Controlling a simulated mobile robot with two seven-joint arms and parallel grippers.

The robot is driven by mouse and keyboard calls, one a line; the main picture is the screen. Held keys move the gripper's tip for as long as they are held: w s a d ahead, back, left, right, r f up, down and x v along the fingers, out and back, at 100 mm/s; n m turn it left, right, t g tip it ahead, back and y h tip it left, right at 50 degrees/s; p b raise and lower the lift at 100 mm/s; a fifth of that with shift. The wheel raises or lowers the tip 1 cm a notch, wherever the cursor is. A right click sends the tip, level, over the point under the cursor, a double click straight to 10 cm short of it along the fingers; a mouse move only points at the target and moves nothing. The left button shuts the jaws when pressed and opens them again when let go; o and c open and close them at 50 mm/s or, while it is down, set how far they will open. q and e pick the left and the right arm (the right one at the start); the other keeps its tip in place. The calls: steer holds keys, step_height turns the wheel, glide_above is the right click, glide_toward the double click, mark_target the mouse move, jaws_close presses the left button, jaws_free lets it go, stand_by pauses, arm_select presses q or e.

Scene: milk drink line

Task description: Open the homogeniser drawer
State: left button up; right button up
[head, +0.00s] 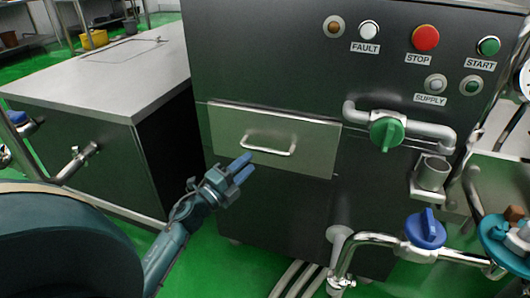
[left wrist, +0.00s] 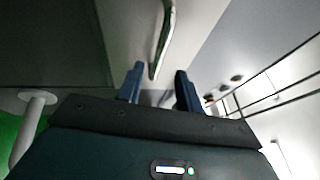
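The homogeniser (head: 270,60) is a dark steel cabinet in the middle of the head view. Its drawer front (head: 315,150) is a lighter panel that looks flush with the cabinet. A pale bar handle (head: 269,150) runs across the drawer front. My left gripper (head: 240,168) is open and empty, just below and left of the handle. In the left wrist view, my two blue fingers (left wrist: 160,88) stand apart, and the handle (left wrist: 165,40) shows ahead between their lines. I cannot tell whether the fingers touch it.
A green valve (head: 387,133) on a pipe sits right of the drawer. A blue valve (head: 426,229) is on the pipe lower right. Buttons, including the red stop button (head: 425,38), are above. A steel counter (head: 110,75) stands left. Green floor shows in front.

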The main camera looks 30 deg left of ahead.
mark_target(263, 148)
arm_select(q)
steer(key=x, duration=0.7)
steer(key=shift+w+b, duration=0.25)
steer(key=shift+b, duration=0.1)
steer(key=shift+c, duration=0.5)
jaws_close()
